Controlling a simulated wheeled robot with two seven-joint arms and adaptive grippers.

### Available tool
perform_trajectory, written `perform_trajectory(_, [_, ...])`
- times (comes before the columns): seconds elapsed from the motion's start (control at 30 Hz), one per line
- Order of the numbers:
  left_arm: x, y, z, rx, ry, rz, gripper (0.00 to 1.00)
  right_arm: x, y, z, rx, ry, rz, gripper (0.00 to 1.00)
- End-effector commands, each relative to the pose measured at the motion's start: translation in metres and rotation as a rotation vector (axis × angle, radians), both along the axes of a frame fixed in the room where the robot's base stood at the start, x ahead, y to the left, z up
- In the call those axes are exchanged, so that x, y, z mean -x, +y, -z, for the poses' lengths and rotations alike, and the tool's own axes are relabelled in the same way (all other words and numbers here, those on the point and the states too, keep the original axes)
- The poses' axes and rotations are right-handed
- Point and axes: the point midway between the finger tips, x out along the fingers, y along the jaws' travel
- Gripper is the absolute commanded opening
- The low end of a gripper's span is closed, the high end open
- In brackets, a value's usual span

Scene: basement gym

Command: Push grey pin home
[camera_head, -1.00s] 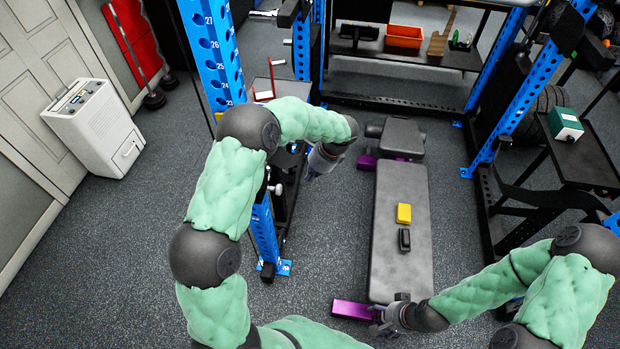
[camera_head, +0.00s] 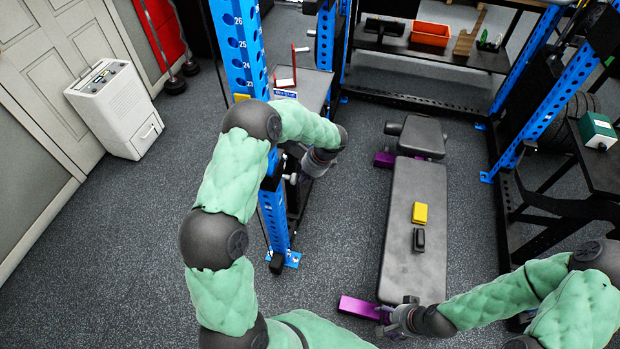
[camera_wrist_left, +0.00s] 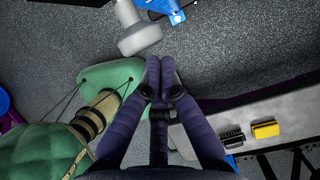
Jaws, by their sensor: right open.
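The grey pin (camera_wrist_left: 138,32) shows in the left wrist view as a pale grey stem with a thick round head, beside a blue upright (camera_wrist_left: 172,8). In the head view a small grey knob (camera_head: 292,178) sits at the blue upright (camera_head: 274,215). My left gripper (camera_wrist_left: 160,62) has its fingers together with nothing visible between them. The fingertips lie just below and right of the pin's head; I cannot tell whether they touch. In the head view my left gripper (camera_head: 308,172) is close to the upright, partly hidden by its wrist. My right gripper (camera_head: 388,322) is open by the bench's near end.
A black bench (camera_head: 412,262) with purple feet stands right of the upright, carrying a yellow block (camera_head: 420,212) and a black block (camera_head: 419,240). A white appliance (camera_head: 117,110) stands by the door. Open floor lies left of the upright.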

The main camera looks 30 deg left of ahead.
Motion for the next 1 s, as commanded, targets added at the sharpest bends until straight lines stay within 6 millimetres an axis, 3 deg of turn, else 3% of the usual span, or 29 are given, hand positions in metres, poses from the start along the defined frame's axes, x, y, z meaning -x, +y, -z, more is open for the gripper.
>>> perform_trajectory(0.27, [0.000,0.001,0.000,0.000,0.000,0.000,0.00,0.000,0.000,0.000,0.000,0.000,0.000,0.70])
perform_trajectory(0.57, [0.007,0.028,-0.001,0.001,0.000,-0.001,0.00,0.000,0.000,-0.006,0.000,0.000,0.000,0.70])
perform_trajectory(1.0, [0.006,0.021,0.000,0.000,0.001,0.001,0.00,0.000,0.000,-0.006,0.000,0.000,0.000,0.70])
